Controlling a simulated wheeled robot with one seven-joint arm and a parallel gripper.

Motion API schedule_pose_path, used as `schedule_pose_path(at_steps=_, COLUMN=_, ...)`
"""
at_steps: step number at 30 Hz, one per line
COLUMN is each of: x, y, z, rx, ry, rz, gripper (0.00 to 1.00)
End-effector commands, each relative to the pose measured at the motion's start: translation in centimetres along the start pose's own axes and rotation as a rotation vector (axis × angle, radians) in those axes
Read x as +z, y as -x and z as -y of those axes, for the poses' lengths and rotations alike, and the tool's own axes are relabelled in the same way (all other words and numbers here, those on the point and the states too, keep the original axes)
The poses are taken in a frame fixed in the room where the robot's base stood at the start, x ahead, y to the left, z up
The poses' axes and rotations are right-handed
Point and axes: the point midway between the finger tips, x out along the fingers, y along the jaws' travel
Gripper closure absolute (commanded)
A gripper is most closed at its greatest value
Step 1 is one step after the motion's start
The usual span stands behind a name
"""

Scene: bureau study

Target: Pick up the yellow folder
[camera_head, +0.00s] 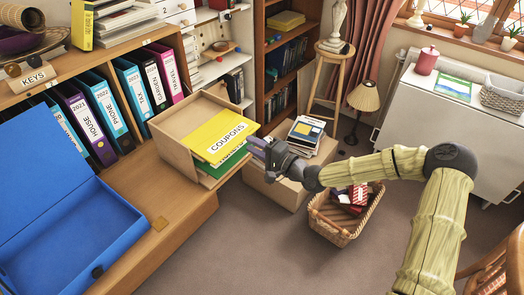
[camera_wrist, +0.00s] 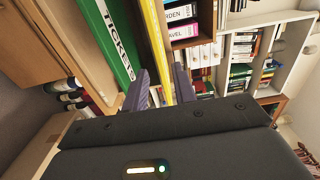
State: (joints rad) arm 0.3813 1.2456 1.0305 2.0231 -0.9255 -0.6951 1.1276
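The yellow folder (camera_head: 222,135), labelled COUPONS, lies tilted on top of a green folder (camera_head: 231,162) in an open wooden tray (camera_head: 178,152) on the desk. My gripper (camera_head: 256,147) is at the folder's right edge. In the wrist view the yellow folder (camera_wrist: 154,36) shows as a thin edge running between my two fingers (camera_wrist: 163,88). The fingers stand apart, with a gap visible beside the folder. The green folder, labelled TICKETS, shows left of it in the wrist view (camera_wrist: 107,40).
An open blue box file (camera_head: 60,215) lies on the desk at left. Several upright binders (camera_head: 105,105) stand behind it. A cardboard box (camera_head: 285,185) with books and a wicker basket (camera_head: 340,222) stand on the floor near my arm. The carpet in front is clear.

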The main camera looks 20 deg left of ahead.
Motion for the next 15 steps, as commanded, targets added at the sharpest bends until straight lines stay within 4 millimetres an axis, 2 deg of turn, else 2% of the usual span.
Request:
schedule_pose_path(at_steps=9, x=0.0, y=-2.9, z=-0.1, rx=0.000, ry=0.001, rz=0.000, gripper=0.73)
schedule_pose_path(at_steps=15, x=0.0, y=-3.5, z=0.0, rx=0.000, ry=0.001, rz=0.001, gripper=0.73)
